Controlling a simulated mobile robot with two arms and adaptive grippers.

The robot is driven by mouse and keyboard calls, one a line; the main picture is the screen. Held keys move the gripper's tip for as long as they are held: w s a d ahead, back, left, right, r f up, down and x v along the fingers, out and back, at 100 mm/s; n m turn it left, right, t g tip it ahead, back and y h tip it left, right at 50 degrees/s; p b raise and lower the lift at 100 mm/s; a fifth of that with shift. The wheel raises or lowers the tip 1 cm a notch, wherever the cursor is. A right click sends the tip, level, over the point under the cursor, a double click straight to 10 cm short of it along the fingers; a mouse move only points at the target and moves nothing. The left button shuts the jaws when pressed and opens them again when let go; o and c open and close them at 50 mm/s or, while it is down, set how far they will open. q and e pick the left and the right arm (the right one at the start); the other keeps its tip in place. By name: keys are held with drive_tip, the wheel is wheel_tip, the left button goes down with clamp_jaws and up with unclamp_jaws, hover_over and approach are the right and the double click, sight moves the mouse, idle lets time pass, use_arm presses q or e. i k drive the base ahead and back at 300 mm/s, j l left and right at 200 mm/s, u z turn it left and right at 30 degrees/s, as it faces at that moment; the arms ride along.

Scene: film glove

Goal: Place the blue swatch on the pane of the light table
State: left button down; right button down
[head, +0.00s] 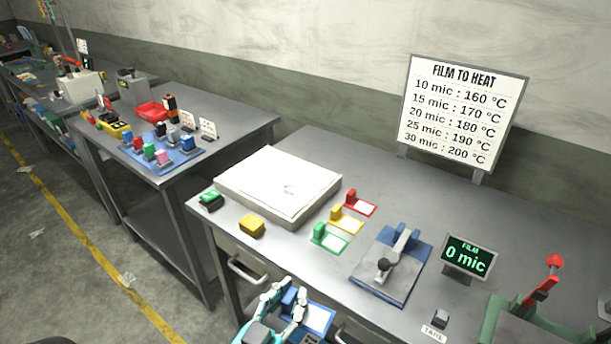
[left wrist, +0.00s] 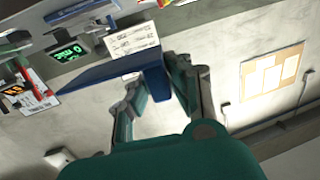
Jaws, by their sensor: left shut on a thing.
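My left gripper (head: 287,298) is shut on the blue handle block of the blue swatch (head: 318,317), at the front edge of the bench. In the left wrist view the fingers (left wrist: 158,88) close on the block, and the swatch's flat blue plate (left wrist: 105,74) sticks out to the left. The light table (head: 253,210) is a low pale box at the bench's left end, behind and above my gripper in the picture. Its white pane (head: 270,172) bears only a small faint clear mark. The swatch is apart from it. My right gripper is not in view.
Green (head: 333,243), yellow (head: 350,224) and red (head: 363,208) swatches lie right of the light table. A yellow block (head: 251,226) and a green-topped one (head: 211,199) sit before it. A blue-based press (head: 392,268) and film display (head: 466,257) stand further right.

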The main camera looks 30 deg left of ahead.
sight(257, 166)
drive_tip(key=i+j+z, duration=0.15)
drive_tip(key=j+z, duration=0.25)
drive_tip(key=j, duration=0.3)
drive_tip(key=j+z, duration=0.4)
drive_tip(key=j, duration=2.25)
drive_tip(key=i+z, duration=0.05)
